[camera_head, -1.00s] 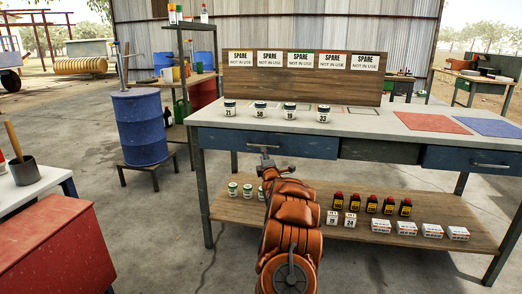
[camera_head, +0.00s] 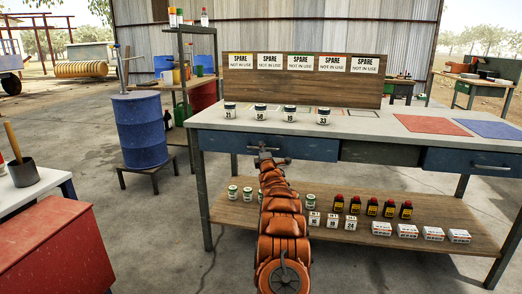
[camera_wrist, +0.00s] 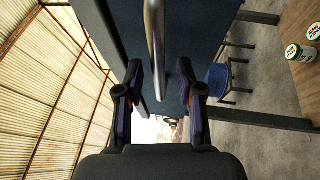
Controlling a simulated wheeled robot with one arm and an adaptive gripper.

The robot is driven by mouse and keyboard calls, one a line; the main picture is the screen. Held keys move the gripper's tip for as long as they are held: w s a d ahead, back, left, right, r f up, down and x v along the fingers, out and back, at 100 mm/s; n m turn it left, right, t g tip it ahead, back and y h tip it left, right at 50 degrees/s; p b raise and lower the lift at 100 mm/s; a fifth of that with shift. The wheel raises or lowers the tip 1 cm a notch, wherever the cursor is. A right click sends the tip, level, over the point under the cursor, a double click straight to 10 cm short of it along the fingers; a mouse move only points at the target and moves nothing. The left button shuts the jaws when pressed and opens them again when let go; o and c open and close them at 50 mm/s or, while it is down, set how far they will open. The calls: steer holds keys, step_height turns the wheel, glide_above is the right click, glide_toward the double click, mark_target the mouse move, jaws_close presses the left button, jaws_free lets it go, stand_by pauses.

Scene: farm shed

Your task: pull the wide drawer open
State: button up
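A blue drawer front (camera_head: 225,141) sits under the left part of the workbench top, with a thin metal bar handle at its middle. It looks closed, flush with the bench frame. My gripper (camera_head: 267,160) is right in front of this drawer, close to the handle. In the wrist view, the handle bar (camera_wrist: 154,40) runs lengthwise in front of the dark blue drawer front (camera_wrist: 195,35). My gripper's fingers (camera_wrist: 160,76) are spread apart on either side of the bar's line, with a gap visible. Contact with the bar cannot be made out.
The workbench top (camera_head: 370,126) holds several numbered jars and coloured mats. A second blue drawer (camera_head: 470,161) is at right. The lower shelf (camera_head: 235,212) carries jars, small boxes and bottles below my arm. A blue barrel (camera_head: 140,130) and red cabinet (camera_head: 45,245) stand left.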

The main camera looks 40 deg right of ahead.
steer(key=shift+w+d, duration=0.15)
steer(key=shift+w, duration=0.25)
steer(key=shift+c, duration=0.4)
jaws_close()
